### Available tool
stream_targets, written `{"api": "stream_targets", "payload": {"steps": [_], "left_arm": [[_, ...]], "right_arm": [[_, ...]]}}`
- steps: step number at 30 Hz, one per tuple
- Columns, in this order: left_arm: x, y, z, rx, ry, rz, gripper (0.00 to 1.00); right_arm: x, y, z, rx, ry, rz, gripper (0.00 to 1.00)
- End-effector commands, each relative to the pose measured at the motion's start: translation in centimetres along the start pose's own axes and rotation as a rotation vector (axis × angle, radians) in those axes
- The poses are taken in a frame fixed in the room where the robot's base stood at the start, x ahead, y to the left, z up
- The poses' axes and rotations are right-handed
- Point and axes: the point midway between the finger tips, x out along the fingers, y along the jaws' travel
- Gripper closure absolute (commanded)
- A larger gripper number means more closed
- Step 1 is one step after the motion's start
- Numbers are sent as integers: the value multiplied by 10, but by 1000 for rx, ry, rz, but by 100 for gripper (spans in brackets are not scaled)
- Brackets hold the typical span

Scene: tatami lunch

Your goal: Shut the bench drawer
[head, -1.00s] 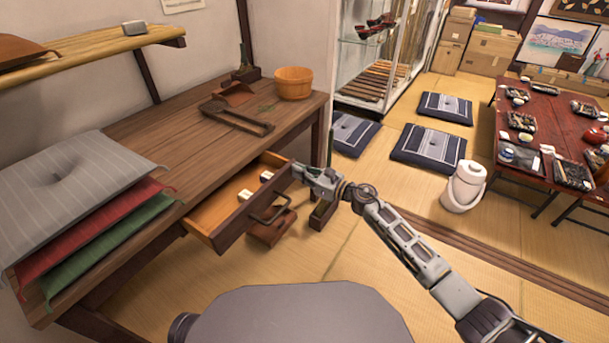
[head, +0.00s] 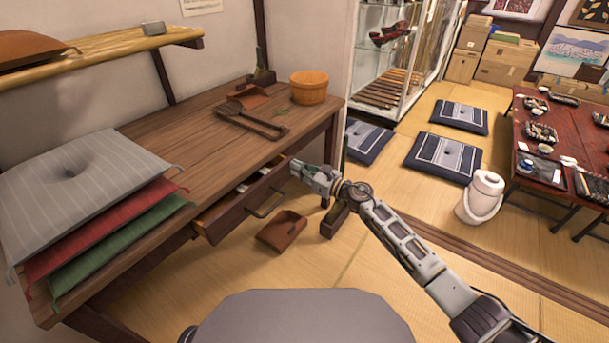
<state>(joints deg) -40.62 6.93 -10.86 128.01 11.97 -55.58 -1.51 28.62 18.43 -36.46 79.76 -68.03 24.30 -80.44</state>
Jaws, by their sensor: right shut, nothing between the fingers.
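The bench drawer (head: 237,210) is under the wooden bench (head: 190,131) and stands partly open, with a narrow strip of its inside and some pale items showing. Its dark handle (head: 268,202) is on the front face. My right gripper (head: 297,168) is shut and empty, with its fingertips at the upper right end of the drawer front. They look to be touching it, but the exact contact is hard to see. My left gripper is not in view.
Stacked cushions (head: 85,185) lie on the bench's near left end. A wooden tub (head: 309,88) stands at its far end. A brown box-like item (head: 281,231) is on the tatami below the drawer.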

Motion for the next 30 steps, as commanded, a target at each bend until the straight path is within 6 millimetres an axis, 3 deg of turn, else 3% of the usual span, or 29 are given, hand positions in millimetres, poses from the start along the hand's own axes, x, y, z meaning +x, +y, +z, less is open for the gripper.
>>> {"api": "stream_targets", "payload": {"steps": [15,30], "left_arm": [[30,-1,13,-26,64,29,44],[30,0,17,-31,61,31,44]], "right_arm": [[50,0,-1,-1,0,1,100],[52,0,0,-1,1,0,100]]}}
